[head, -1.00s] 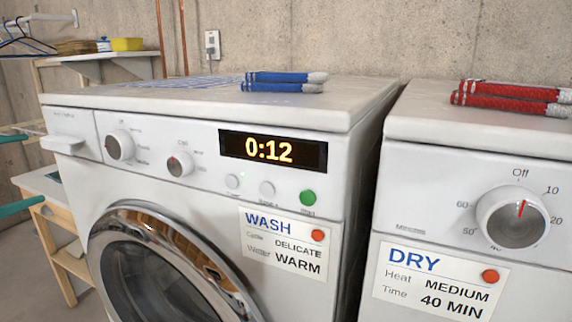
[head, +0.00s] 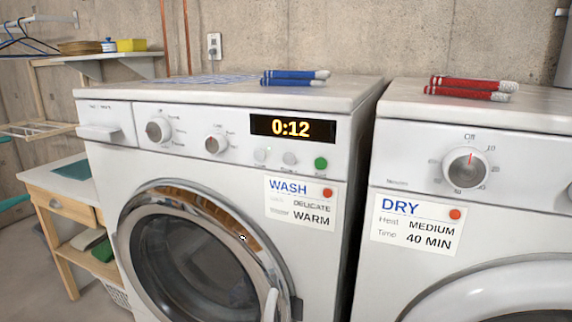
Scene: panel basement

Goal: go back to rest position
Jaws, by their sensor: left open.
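My left gripper (head: 18,168) shows only as two teal fingertips at the left edge of the head view. They are spread apart with nothing between them. The rest of that gripper is out of frame. It is left of the white washer (head: 110,155) and touches nothing that I can see. My right gripper is not in view.
The washer's display (head: 292,128) reads 0:12 and its round door (head: 190,255) looks shut. A dryer (head: 400,290) stands at right. Blue markers (head: 290,79) and red markers (head: 465,86) lie on top. A wooden table (head: 62,205) and wall shelf (head: 110,57) are at left.

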